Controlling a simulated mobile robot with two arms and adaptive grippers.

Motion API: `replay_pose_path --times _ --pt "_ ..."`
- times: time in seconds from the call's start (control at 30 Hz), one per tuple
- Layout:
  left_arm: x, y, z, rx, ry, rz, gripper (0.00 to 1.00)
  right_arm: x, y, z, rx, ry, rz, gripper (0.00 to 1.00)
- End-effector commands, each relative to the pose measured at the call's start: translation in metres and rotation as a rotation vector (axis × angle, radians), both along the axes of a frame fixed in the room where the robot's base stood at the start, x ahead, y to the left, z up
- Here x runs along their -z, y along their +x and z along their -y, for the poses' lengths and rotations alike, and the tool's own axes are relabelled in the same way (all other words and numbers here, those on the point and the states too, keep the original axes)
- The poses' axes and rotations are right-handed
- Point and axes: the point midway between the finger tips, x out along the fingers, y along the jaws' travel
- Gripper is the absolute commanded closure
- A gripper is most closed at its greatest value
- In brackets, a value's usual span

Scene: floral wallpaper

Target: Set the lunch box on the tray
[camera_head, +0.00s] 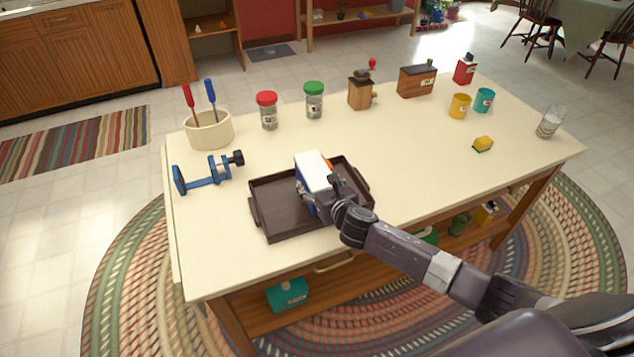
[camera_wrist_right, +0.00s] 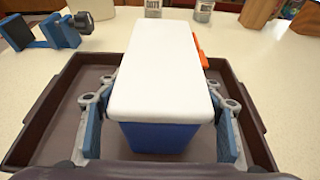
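The lunch box (camera_wrist_right: 165,75) is blue with a white lid and an orange part on its side. It also shows in the head view (camera_head: 314,170), over the right part of the dark brown tray (camera_head: 272,188). In the right wrist view the tray (camera_wrist_right: 42,112) surrounds it. My right gripper (camera_wrist_right: 160,125) has one finger on each side of the lunch box, very close to its sides; firm contact is hard to tell. The lunch box looks upright. Whether its base touches the tray is hidden. My left gripper is not in view.
A blue clamp (camera_head: 207,173) sits left of the tray. A crock with tools (camera_head: 208,130), jars (camera_head: 267,111), a grinder (camera_head: 360,92) and a wooden box (camera_head: 416,80) line the back. The table's middle right is clear.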

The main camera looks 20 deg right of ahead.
Motion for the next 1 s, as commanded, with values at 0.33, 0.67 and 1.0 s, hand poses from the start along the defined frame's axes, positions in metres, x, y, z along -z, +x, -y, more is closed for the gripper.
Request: replay_pose_path --times 0.33,0.67,1.0 --pt "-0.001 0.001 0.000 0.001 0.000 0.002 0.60 -0.001 0.000 0.000 0.000 0.000 0.000 0.30" --pt "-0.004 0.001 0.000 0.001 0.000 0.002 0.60 -0.015 -0.031 0.001 -0.003 -0.001 -0.001 0.30" --pt "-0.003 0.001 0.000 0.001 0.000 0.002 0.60 -0.039 -0.087 0.001 -0.001 -0.001 -0.001 0.30"
